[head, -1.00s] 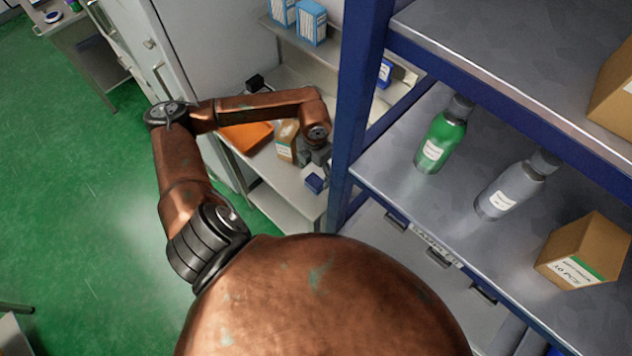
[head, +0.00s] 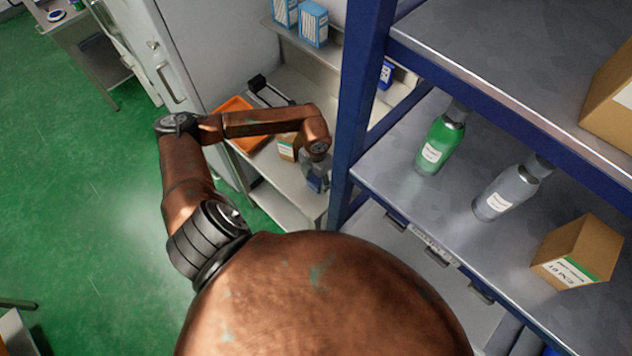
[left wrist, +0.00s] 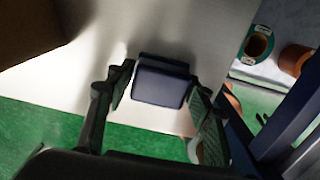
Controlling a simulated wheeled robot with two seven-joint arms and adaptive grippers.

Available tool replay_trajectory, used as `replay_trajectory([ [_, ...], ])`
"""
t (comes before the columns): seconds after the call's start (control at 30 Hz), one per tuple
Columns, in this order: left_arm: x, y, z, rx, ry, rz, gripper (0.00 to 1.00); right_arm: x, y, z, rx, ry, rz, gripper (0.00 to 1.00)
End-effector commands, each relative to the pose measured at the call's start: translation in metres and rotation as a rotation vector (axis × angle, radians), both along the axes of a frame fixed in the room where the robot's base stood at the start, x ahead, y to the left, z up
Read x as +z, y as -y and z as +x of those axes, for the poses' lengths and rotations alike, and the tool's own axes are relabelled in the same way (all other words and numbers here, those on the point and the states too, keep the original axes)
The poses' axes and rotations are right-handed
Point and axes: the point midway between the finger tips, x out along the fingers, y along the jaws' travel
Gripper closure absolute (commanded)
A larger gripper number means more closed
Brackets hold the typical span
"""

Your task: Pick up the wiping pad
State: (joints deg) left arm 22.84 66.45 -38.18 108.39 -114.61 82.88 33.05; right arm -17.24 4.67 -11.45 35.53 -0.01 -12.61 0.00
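The wiping pad (left wrist: 160,84) appears to be the small dark blue block on the pale bench top in the left wrist view. In the head view it is partly hidden behind my left gripper (head: 315,170), near the bench's front edge. My left gripper also shows in the left wrist view (left wrist: 160,78). Its fingers are open, one on each side of the pad, with gaps visible; I cannot tell exactly how high they are above the bench. My right gripper is not in view.
A brown carton (head: 287,148) stands on the bench (head: 268,168) just left of the gripper. An orange tray (head: 236,104) lies further back. A blue shelf post (head: 354,110) rises close on the right, with bottles and boxes on its shelves.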

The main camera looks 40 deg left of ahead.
Motion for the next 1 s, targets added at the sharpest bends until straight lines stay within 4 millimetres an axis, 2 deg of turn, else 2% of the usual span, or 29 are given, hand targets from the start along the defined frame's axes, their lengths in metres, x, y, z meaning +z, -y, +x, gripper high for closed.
replay_trajectory([
  [0.37,0.000,0.000,0.000,0.000,0.000,0.000,0.79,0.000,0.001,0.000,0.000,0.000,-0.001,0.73],
  [0.73,0.006,0.000,0.001,-0.001,0.001,0.001,0.79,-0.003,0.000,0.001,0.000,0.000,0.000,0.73],
  [0.93,0.029,-0.001,0.001,-0.002,0.003,0.003,0.79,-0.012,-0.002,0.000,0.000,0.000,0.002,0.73],
  [1.0,0.040,0.003,-0.007,-0.004,0.003,0.001,0.79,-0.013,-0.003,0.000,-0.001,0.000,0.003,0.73],
])
